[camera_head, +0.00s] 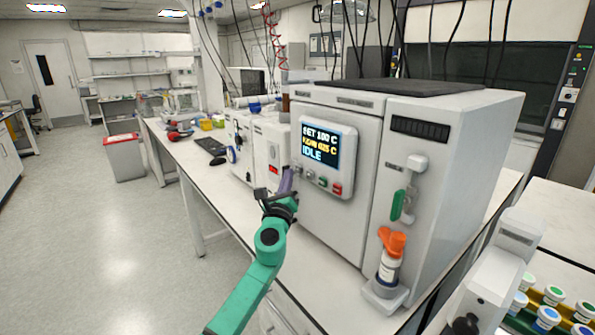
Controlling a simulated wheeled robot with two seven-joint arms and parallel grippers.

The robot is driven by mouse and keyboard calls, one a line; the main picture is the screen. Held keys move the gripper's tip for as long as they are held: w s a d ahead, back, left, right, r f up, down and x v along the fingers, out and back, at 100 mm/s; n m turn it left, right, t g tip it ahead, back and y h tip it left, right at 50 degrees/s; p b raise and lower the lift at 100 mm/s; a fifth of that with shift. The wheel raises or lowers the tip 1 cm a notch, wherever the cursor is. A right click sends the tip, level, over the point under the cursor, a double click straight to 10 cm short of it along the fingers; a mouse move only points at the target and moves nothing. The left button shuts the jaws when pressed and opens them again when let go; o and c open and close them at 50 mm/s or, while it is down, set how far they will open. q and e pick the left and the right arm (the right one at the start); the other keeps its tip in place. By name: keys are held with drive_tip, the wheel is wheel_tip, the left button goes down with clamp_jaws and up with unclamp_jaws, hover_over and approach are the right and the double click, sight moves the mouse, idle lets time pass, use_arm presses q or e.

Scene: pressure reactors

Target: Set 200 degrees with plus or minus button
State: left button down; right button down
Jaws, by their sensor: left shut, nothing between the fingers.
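The pressure reactor (337,224) is a large white box on the bench. Its display (319,146) reads "SET 100 C", a yellow line that seems to read 025 C, and "IDLE". Below the screen is a row of small buttons: a green one (322,182) and a red one (337,189) show at the right, with greyer ones to their left. The plus and minus marks are too small to read. My left gripper (288,177), with purple fingers, is shut and empty, just left of and below the button row; I cannot tell whether it touches the panel. My right gripper is out of view.
A green-handled lever (398,205) and an orange-topped bottle (390,256) are on the reactor's right section. Another white device (272,150) stands to the left. A keyboard (211,146) lies farther along the bench. Capped vials (547,318) are at lower right.

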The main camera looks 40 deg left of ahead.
use_arm(q)
drive_tip(key=shift+w, duration=0.1)
drive_tip(key=shift+w+d, duration=0.15)
drive_tip(key=shift+w, duration=0.15)
drive_tip(key=shift+w+d, duration=0.1)
drive_tip(key=shift+w, duration=0.2)
idle(0.6)
drive_tip(key=shift+s+a, duration=0.25)
drive_tip(key=shift+s, duration=0.5)
drive_tip(key=s, duration=0.2)
drive_tip(key=s+a, duration=0.1)
drive_tip(key=s, duration=0.1)
drive_tip(key=shift+s+a+p, duration=0.2)
drive_tip(key=shift+s+p, duration=0.2)
